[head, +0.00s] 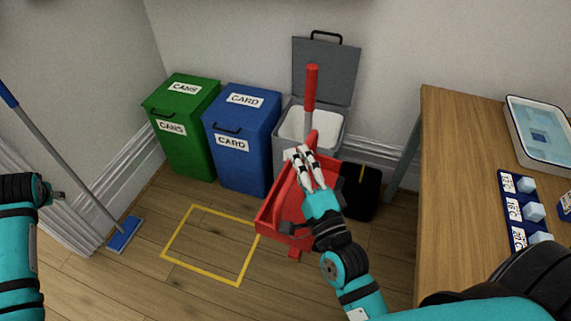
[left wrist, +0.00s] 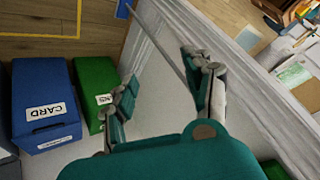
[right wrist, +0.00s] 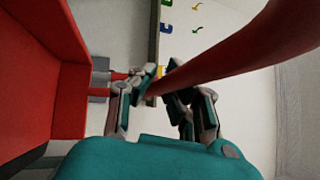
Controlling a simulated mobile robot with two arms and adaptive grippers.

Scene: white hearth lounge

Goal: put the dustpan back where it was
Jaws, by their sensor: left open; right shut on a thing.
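The red dustpan (head: 268,212) is held in the air in front of the grey bin, its open pan showing in the head view. Its red side also fills the left of the right wrist view (right wrist: 60,110). My right gripper (head: 303,157) is shut on the dustpan's red bar-like handle, which runs to the upper right in the right wrist view. A red grip on a grey shaft (head: 312,88) rises behind the fingers; I cannot tell how it joins the pan. My left gripper (left wrist: 168,75) is open and empty, at the left edge of the head view.
A yellow outlined square (head: 187,262) on the floor is empty. Green (head: 187,140), blue (head: 240,150) and grey open-lidded (head: 326,70) bins stand along the wall. A black box (head: 360,190) stands beside the wooden table (head: 450,200). A blue-headed mop (head: 124,235) leans left.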

